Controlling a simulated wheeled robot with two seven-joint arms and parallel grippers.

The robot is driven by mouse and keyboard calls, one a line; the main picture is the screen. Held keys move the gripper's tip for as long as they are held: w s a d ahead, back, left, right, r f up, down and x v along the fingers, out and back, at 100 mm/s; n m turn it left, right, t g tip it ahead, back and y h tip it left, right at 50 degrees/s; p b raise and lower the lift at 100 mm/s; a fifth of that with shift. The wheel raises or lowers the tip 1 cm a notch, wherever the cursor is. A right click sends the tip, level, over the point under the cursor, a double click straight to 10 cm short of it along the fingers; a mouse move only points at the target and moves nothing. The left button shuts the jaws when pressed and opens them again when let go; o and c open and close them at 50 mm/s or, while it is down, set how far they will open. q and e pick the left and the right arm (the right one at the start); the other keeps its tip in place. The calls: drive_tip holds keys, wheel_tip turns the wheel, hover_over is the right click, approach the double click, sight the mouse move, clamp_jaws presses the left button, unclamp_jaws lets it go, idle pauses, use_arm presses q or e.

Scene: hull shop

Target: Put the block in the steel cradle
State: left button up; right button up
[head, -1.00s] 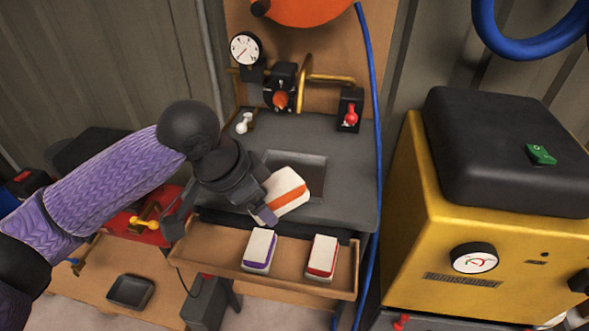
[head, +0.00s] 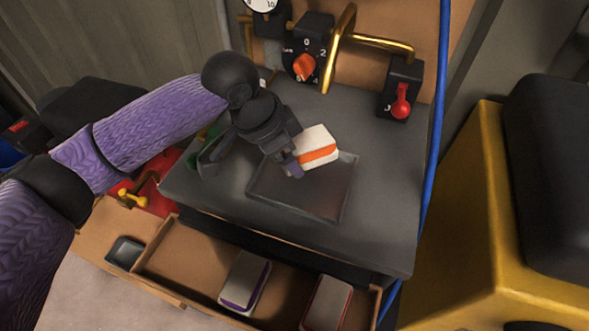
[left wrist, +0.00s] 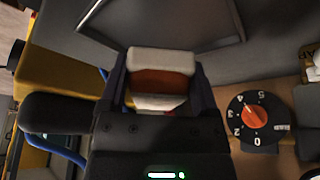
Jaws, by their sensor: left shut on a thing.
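The block (head: 316,142) is white with an orange band. My left gripper (head: 300,160) is shut on it, and the left wrist view shows the block (left wrist: 160,62) between both fingers. A shallow rectangular grey metal tray (head: 322,190), which looks like the steel cradle, is in the bench top. In the head view the block overlaps the tray's back edge; its height above the bench is hard to tell. The tray's frame (left wrist: 165,36) also shows at the top of the left wrist view. My right gripper is not in view.
An open wooden drawer (head: 183,262) below the bench holds a purple-banded block (head: 245,281) and a red-banded block (head: 327,303). An orange dial (head: 304,66), brass pipe (head: 340,45) and red-handled switch (head: 401,98) stand behind. The bench's right side is clear.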

sight(293, 182)
use_arm(q)
wheel_tip(293, 182, down, 6)
drive_tip(key=shift+f+b, duration=0.1)
drive_tip(key=shift+b, duration=1.1)
drive_tip(key=shift+r, duration=0.25)
drive_tip(key=shift+f, duration=0.1)
drive_tip(key=o, duration=1.1)
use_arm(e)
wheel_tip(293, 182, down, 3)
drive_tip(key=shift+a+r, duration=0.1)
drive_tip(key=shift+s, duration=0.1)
use_arm(q)
drive_tip(key=p+v, duration=0.6)
drive_tip(key=v, duration=0.6)
drive_tip(key=shift+s, duration=0.1)
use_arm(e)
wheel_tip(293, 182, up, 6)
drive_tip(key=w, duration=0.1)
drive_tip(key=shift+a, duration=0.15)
